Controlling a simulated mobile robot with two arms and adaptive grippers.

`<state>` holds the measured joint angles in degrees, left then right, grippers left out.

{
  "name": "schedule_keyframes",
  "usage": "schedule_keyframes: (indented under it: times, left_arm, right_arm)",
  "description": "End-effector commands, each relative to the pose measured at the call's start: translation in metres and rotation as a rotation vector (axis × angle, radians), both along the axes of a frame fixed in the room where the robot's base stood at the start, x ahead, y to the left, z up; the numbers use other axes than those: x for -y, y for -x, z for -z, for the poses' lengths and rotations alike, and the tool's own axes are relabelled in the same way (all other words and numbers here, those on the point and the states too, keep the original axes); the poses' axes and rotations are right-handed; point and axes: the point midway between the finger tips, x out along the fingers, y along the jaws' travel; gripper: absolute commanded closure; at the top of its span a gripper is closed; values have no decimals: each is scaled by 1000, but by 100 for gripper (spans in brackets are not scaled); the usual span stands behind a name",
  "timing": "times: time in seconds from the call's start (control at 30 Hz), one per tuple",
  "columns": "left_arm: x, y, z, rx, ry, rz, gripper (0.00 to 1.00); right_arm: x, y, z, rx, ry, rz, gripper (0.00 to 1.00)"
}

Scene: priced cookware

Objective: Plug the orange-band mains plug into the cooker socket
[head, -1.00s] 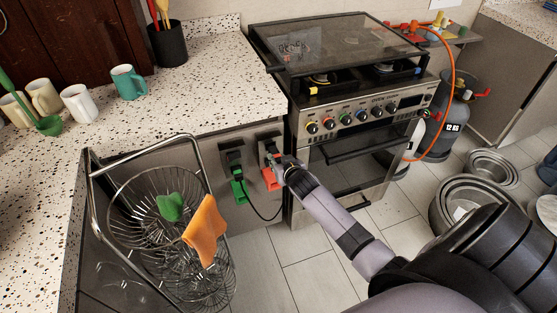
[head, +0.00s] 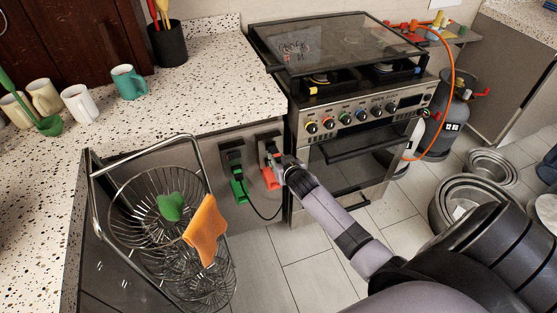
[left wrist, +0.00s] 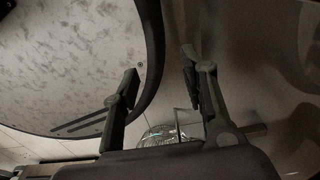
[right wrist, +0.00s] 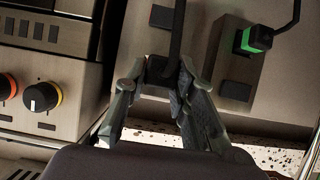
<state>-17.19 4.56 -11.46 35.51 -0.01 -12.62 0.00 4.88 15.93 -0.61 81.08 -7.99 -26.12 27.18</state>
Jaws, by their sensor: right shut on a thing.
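The orange-band plug (head: 270,179) is at the right-hand cooker socket (head: 267,142) on the steel panel, left of the cooker. My right gripper (head: 285,165) is at this plug, its fingers shut on the dark body. Whether the plug is fully seated is hidden. My left gripper (left wrist: 160,75) is open and empty in the left wrist view.
A green-band plug (head: 238,190) sits in the left socket, its black cable looping right. The cooker (head: 350,130) stands close on the right. A wire rack (head: 165,215) with an orange cloth (head: 205,230) stands at front left. Pans (head: 470,205) lie on the floor at right.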

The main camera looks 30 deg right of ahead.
Motion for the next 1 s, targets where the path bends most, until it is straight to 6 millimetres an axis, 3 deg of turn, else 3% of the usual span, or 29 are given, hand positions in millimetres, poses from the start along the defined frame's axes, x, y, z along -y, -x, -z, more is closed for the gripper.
schedule_keyframes:
  times: [1.0]
  left_arm:
    - [0,0,10,0,0,0,60]
  right_arm:
    - [6,-24,0,1,0,0,100]
